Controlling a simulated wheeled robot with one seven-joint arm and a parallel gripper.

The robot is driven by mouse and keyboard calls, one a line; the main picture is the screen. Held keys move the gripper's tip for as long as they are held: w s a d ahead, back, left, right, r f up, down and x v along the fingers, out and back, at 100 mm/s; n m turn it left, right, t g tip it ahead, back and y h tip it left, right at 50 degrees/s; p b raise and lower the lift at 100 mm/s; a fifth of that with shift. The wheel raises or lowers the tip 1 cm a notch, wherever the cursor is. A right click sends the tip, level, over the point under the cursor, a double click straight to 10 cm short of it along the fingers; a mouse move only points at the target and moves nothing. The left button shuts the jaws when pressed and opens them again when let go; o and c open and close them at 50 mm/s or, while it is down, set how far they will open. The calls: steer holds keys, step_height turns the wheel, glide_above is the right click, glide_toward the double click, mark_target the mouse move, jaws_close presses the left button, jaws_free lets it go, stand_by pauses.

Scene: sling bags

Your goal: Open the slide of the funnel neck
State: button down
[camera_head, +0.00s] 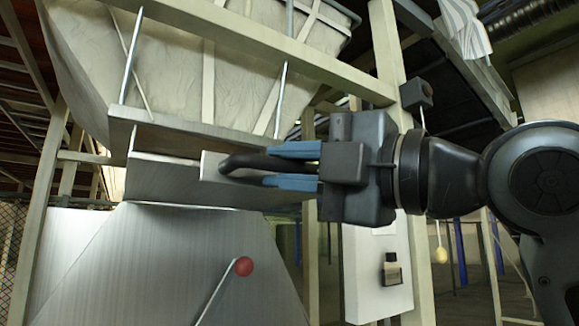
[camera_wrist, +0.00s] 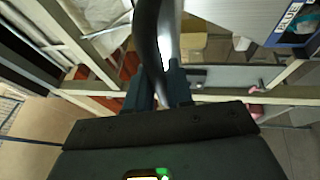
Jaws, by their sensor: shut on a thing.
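The funnel neck (camera_head: 160,178) is a grey metal box under the big pale funnel (camera_head: 190,75). The slide (camera_head: 212,166) shows as a metal plate at the neck's right side, with a black curved handle (camera_head: 238,162) on it. My gripper (camera_head: 270,165) comes in from the right, level, with its blue fingers above and below the handle, shut on it. In the wrist view the handle (camera_wrist: 147,40) runs up from between the dark fingers (camera_wrist: 158,88). How far the slide sits in the neck is hard to tell.
A lever with a red knob (camera_head: 244,266) stands in front of the lower metal chute (camera_head: 90,260). A pale post (camera_head: 388,50) and a control box (camera_head: 378,275) are close behind my gripper. A frame beam (camera_head: 260,62) runs above it.

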steer(key=shift+f, duration=0.1)
steer(key=c, duration=1.1)
jaws_free()
steer(key=shift+d, duration=0.1)
steer(key=v, duration=0.7)
steer(key=shift+s+d+b, duration=0.2)
steer(key=shift+b, duration=0.1)
